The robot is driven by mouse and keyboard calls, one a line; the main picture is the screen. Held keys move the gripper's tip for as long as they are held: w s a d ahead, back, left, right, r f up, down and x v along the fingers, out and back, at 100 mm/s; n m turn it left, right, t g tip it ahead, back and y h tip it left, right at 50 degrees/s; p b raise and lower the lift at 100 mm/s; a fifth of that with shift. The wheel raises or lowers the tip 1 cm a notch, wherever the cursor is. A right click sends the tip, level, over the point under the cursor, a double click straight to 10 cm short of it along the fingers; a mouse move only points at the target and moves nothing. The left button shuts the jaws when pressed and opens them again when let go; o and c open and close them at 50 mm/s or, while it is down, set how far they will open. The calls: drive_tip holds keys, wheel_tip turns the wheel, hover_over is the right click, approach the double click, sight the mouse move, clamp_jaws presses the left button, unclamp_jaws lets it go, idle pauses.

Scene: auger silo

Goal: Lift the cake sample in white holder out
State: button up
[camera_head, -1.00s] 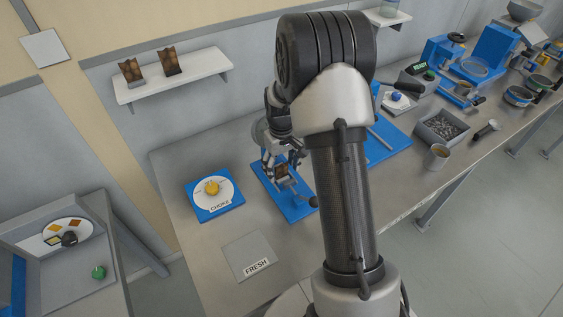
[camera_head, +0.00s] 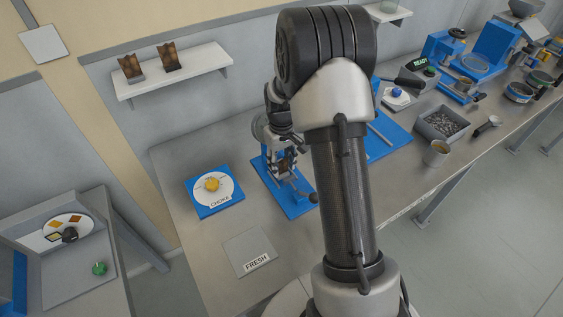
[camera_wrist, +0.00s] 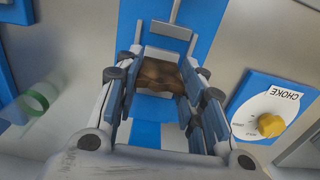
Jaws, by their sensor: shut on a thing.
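The cake sample (camera_wrist: 160,74) is a rough brown block, seen between the blue finger pads in the wrist view. A pale holder piece (camera_wrist: 170,57) shows right behind it. My gripper (camera_wrist: 158,86) is shut on the sample, with one finger on each side. In the head view, my gripper (camera_head: 276,158) is over the blue stand (camera_head: 296,208), and the brown sample (camera_head: 287,166) shows small and dark beside the fingers. I cannot tell whether the sample is clear of the stand. Most of the white holder is hidden.
The blue choke dial (camera_head: 213,192) stands left of the stand. The grey FRESH pad (camera_head: 247,252) lies in front, empty. Two brown samples (camera_head: 172,60) stand on the wall shelf (camera_head: 200,73). The stand's lever (camera_head: 308,195) juts out right, close to my arm.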

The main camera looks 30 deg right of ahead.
sight(284, 176)
drive_tip(key=shift+s, duration=0.2)
drive_tip(key=shift+s, duration=0.35)
drive_tip(key=shift+s, duration=0.25)
idle(0.4)
wheel_tip(284, 176, up, 9)
drive_tip(key=p, duration=0.6)
drive_tip(key=shift+w+r, duration=0.1)
idle(0.4)
